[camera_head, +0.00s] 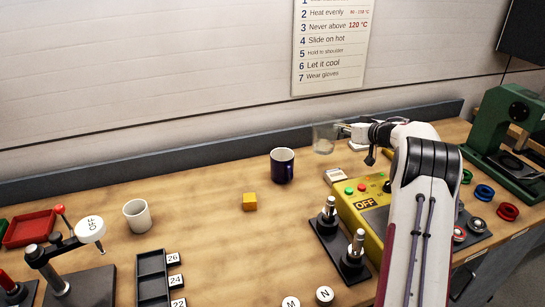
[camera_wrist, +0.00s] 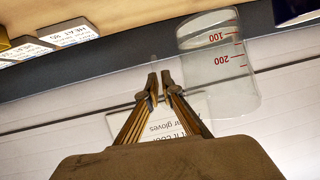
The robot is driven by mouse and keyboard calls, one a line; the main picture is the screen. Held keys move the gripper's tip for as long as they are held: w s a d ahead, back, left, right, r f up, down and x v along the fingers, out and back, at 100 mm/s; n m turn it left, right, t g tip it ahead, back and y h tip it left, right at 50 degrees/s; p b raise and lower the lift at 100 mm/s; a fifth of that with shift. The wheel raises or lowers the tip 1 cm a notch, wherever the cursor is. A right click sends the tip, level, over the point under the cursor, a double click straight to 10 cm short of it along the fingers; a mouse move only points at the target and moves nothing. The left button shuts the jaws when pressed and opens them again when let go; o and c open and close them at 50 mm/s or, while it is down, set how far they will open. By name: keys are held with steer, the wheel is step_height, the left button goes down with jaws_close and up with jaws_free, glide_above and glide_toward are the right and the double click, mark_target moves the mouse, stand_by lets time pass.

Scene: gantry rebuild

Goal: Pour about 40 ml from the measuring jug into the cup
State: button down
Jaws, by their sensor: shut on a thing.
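The clear measuring jug (camera_head: 325,138) is held up near the back wall, roughly upright. In the wrist view the jug (camera_wrist: 218,70) shows red marks 100 and 200, upside down. Its liquid level is hard to make out. My gripper (camera_head: 345,128) is at the jug's right side. In the wrist view the fingertips (camera_wrist: 160,80) are nearly together beside the jug, apparently on its clear handle. A dark blue mug (camera_head: 282,167) stands upright below and left of the jug. A white cup (camera_head: 137,216) stands farther left. Both show an open top; their contents are not clear.
A yellow control box (camera_head: 362,207) and metal posts (camera_head: 357,243) stand right of the mug. A lamp-like OFF stand (camera_head: 90,229) and a red tray (camera_head: 30,228) are at left. The wall rises behind.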

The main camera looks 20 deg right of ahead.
steer(key=shift+r, duration=0.2)
steer(key=shift+r, duration=2.1)
steer(key=w+a+n+g+y, duration=0.1)
steer(key=w+a+n+y, duration=0.2)
steer(key=a, duration=1.1)
steer(key=w+a+n+g+y, duration=0.15)
steer(key=w+a, duration=0.35)
steer(key=a, duration=1)
steer(key=s+a+n+g+y, duration=0.3)
steer(key=a+n+y, duration=0.15)
steer(key=a, duration=2.25)
steer(key=f, duration=1)
steer(key=shift+w+a+f, duration=0.1)
steer(key=shift+a+f, duration=0.2)
steer(key=shift+a, duration=0.05)
steer(key=shift+a+r+t, duration=0.1)
steer(key=shift+r+t, duration=0.05)
steer(key=shift+t, duration=0.1)
